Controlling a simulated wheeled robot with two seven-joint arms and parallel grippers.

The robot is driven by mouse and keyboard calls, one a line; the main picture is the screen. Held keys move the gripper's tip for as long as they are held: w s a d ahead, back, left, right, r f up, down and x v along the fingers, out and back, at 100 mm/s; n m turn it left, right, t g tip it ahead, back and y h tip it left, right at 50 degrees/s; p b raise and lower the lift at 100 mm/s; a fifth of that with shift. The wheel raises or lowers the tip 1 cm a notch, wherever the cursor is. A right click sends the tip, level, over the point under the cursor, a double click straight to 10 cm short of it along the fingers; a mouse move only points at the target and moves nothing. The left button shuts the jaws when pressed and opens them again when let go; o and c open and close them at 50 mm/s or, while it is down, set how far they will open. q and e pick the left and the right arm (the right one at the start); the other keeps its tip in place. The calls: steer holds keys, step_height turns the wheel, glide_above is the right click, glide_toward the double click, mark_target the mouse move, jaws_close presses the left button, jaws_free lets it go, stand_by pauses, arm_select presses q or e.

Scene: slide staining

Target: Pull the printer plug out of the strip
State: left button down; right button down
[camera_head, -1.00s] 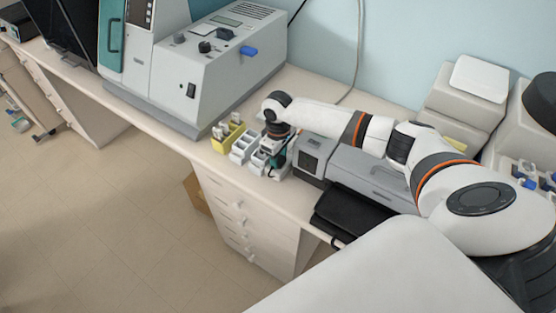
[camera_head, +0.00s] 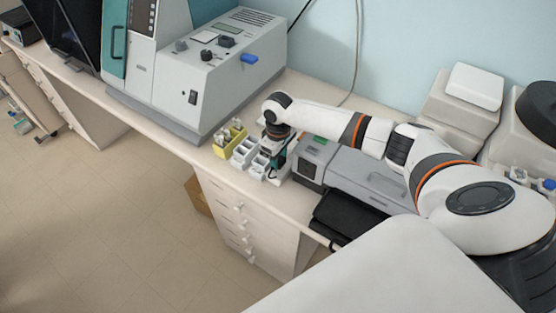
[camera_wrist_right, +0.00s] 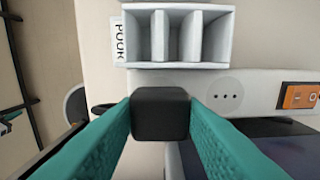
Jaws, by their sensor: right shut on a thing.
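In the right wrist view the teal fingers of my right gripper (camera_wrist_right: 160,115) are shut on a black plug (camera_wrist_right: 160,108). The plug is in front of the white power strip (camera_wrist_right: 205,82). A bare three-hole socket (camera_wrist_right: 225,96) shows just right of the plug, and an orange switch (camera_wrist_right: 300,97) is at the right. The plug hides the strip behind it, so I cannot tell whether its pins are in a socket. In the head view my right gripper (camera_head: 276,165) is low over the bench, and the plug is too small to make out. My left gripper is not in view.
A white compartment tray (camera_wrist_right: 228,50) with a label stands close beyond the strip. In the head view a yellow rack (camera_head: 222,151) is left of the gripper, and a grey device (camera_head: 309,164) is close on its right. A large grey machine (camera_head: 180,85) stands behind.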

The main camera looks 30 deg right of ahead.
steer(key=shift+r+p, duration=0.95)
steer(key=shift+r, duration=0.05)
steer(key=shift+r+p, duration=0.55)
steer(key=shift+r, duration=0.3)
